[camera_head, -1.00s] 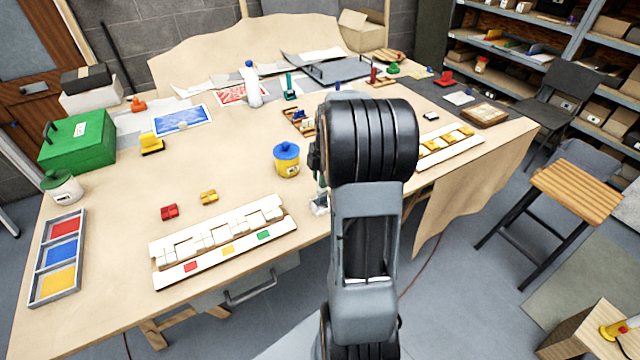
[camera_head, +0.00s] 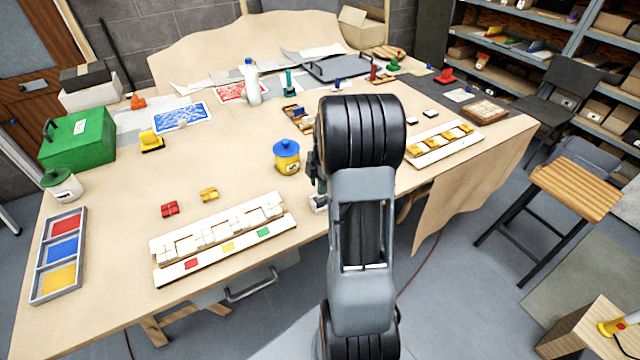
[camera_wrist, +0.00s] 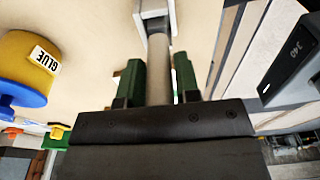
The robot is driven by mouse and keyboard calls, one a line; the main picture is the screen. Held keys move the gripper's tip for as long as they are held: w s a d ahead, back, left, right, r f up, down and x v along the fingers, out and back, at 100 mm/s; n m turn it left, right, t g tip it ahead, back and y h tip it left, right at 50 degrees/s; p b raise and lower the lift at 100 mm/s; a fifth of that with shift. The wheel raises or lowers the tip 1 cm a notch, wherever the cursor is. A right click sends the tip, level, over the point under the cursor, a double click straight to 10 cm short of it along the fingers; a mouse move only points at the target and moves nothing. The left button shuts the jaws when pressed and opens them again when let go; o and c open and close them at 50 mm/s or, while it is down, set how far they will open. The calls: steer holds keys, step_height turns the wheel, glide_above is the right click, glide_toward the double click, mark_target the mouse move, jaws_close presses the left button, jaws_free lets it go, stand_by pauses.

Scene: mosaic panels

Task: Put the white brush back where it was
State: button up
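My gripper (camera_wrist: 158,82) has green fingers, one on each side of a pale round handle in the wrist view. The handle belongs to a brush (camera_wrist: 158,55) with a white and grey head at the top of that view. The fingers appear closed on the handle. My arm hides most of my gripper and the brush there.
A yellow glue pot with a blue lid (camera_head: 287,157) stands close left of my gripper; it also shows in the wrist view (camera_wrist: 25,70). A tray of white tiles (camera_head: 215,232) lies front left. Another tray with yellow tiles (camera_head: 440,146) lies right.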

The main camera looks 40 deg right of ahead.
steer(key=o, duration=0.3)
step_height(320, 180, up, 12)
steer(key=d, duration=0.1)
steer(key=s+a+m+t, duration=0.1)
steer(key=s+a+m, duration=0.3)
steer(key=a, duration=0.3)
steer(key=s+a+m+t+h, duration=0.1)
steer(key=s+a+m, duration=0.3)
steer(key=a+m, duration=0.3)
steer(key=s+a+m+t, duration=0.2)
steer(key=s+a+m, duration=0.2)
steer(key=a, duration=0.3)
steer(key=shift+s+a+r+m+b, duration=0.15)
steer(key=shift+a+r+m+b, duration=0.25)
steer(key=shift+m, duration=0.3)
